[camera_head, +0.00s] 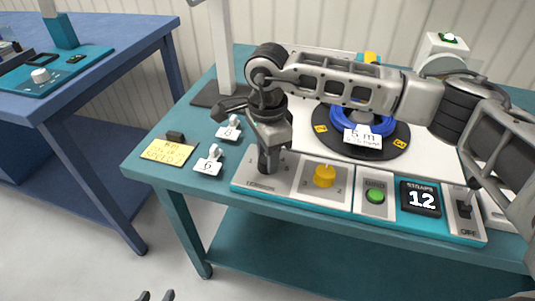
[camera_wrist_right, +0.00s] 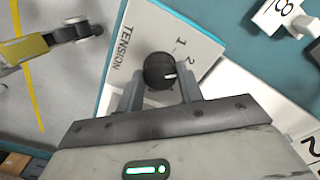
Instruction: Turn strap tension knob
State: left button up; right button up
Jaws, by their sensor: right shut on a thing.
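The dark round tension knob (camera_wrist_right: 160,71) stands on a light panel marked TENSION (camera_wrist_right: 127,49) with numbers 1 and 2 showing. Its white mark points to the right in the right wrist view, a little below the 2. My right gripper (camera_wrist_right: 160,90) is shut on the knob, with one finger on each side. In the head view my right gripper (camera_head: 268,160) reaches down onto the left end of the control panel (camera_head: 246,184) and mostly hides the knob.
To the right are a yellow knob (camera_head: 325,176), green button (camera_head: 375,196), display reading 12 (camera_head: 421,199) and switch (camera_head: 464,208). A blue reel (camera_head: 345,118) lies behind my right arm. Numbered tags (camera_head: 208,166) and a yellow note (camera_head: 167,152) lie left of the panel.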

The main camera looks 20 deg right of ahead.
jog(key=shift+w+d+r, duration=0.1)
jog(key=o, duration=1)
jog(key=shift+r, duration=0.2)
notch_tip(320, 180, up, 16)
jog(key=shift+f+b, duration=0.25)
jog(key=shift+b, duration=0.1)
jog(key=shift+f, duration=0.1)
